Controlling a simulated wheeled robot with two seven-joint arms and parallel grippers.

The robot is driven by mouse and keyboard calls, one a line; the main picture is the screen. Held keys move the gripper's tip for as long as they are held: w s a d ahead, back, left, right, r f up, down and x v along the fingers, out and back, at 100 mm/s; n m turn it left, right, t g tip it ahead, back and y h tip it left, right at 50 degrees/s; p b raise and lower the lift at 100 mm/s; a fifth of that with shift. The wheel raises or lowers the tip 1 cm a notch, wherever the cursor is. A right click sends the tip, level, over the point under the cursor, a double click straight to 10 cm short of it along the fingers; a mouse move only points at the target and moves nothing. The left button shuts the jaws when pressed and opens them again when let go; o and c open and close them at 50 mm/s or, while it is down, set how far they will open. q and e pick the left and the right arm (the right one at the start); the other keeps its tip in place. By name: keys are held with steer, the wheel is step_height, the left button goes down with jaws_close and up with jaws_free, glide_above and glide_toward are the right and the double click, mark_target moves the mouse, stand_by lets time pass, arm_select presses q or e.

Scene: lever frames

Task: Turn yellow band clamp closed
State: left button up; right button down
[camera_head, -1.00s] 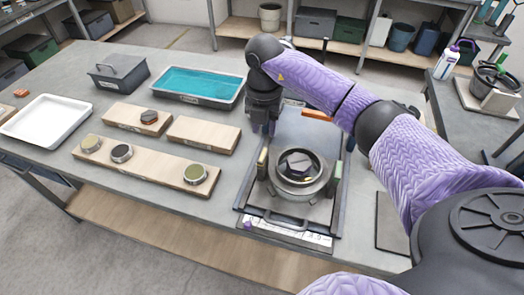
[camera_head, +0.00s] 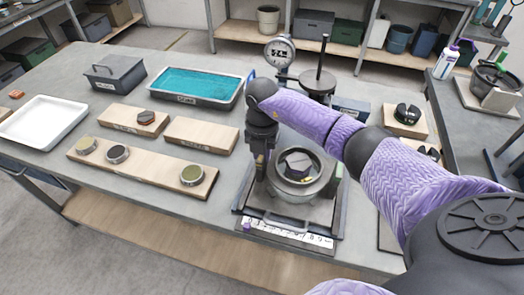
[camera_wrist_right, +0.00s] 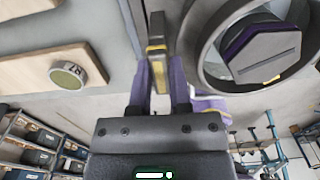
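The yellow band clamp (camera_wrist_right: 156,47) shows in the right wrist view as a dark upright lever with yellow markings, beside a round metal housing (camera_wrist_right: 205,40). My right gripper (camera_wrist_right: 161,72) has one finger on each side of this lever; whether the fingers press on it I cannot tell. In the head view my right gripper (camera_head: 261,168) points down at the left side of the housing (camera_head: 300,186) and hides most of the clamp. A dark faceted block (camera_head: 298,163) sits inside the housing's ring. My left gripper is not in view.
Left of the fixture lie wooden boards (camera_head: 135,170) with round knobs. Behind them are a teal-filled tray (camera_head: 195,85), a grey box (camera_head: 117,72) and a white tray (camera_head: 42,120). A dial gauge (camera_head: 280,52) and a post (camera_head: 321,65) stand behind my right arm.

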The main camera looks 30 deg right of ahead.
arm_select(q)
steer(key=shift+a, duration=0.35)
arm_select(e)
steer(key=shift+n, duration=0.3)
steer(key=n, duration=0.8)
steer(key=shift+b, duration=0.35)
steer(key=shift+n, duration=0.9)
steer(key=n+b, duration=0.1)
steer(key=n, duration=0.2)
steer(key=shift+d+n, duration=0.1)
steer(key=shift+n, duration=0.2)
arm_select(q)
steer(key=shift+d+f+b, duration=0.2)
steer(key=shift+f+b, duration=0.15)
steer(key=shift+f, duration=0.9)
arm_select(e)
steer(key=shift+n, duration=1.9)
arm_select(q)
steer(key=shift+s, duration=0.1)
arm_select(e)
steer(key=c, duration=0.8)
jaws_free()
steer(key=shift+c, duration=0.2)
